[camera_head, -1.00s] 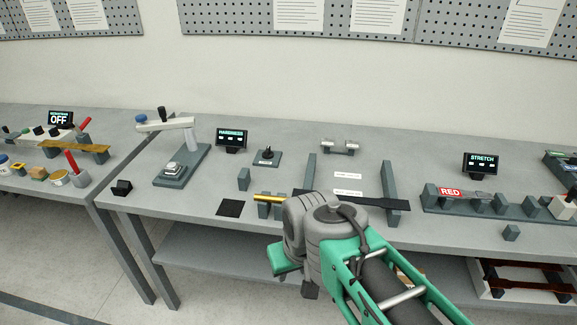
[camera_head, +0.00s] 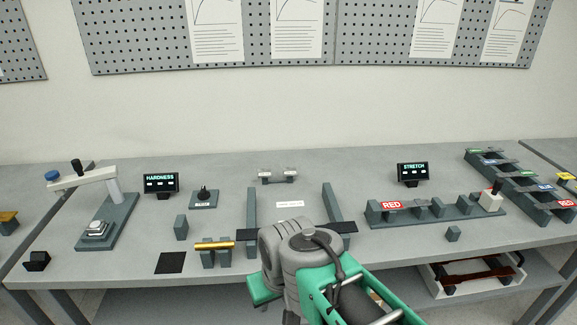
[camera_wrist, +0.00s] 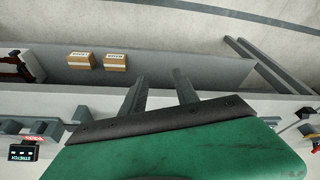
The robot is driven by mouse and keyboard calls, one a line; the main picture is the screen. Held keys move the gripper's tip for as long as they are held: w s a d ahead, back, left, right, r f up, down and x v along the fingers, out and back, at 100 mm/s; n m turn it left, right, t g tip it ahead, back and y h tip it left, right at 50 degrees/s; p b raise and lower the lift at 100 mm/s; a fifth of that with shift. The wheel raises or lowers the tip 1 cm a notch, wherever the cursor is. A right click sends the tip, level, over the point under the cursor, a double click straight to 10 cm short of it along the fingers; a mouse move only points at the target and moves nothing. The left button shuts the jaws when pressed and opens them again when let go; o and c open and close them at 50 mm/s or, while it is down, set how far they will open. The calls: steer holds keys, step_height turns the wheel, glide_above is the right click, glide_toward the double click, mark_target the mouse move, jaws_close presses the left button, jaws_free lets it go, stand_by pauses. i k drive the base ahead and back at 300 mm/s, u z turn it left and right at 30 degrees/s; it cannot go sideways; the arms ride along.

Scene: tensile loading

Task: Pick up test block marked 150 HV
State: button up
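No block that I can read as 150 HV is clear in either view. Two tan boxes with pale label strips, a left one (camera_wrist: 80,61) and a right one (camera_wrist: 115,62), sit side by side on the lower shelf in the wrist view; their lettering is inverted and too small to read. A small silver piece (camera_head: 96,228) sits on the hardness tester's base (camera_head: 108,224) at the left. My gripper's two grey fingers (camera_wrist: 160,77) stand apart with nothing visible between them, with the boxes off to their left. In the head view my arm hides the fingers.
A white tray (camera_head: 437,285) with dark red parts is on the lower shelf. A black pad (camera_head: 171,263) lies near the front edge.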

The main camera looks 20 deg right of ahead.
mark_target(262, 172)
steer(key=u, duration=0.2)
steer(key=i, duration=1)
steer(key=u, duration=0.35)
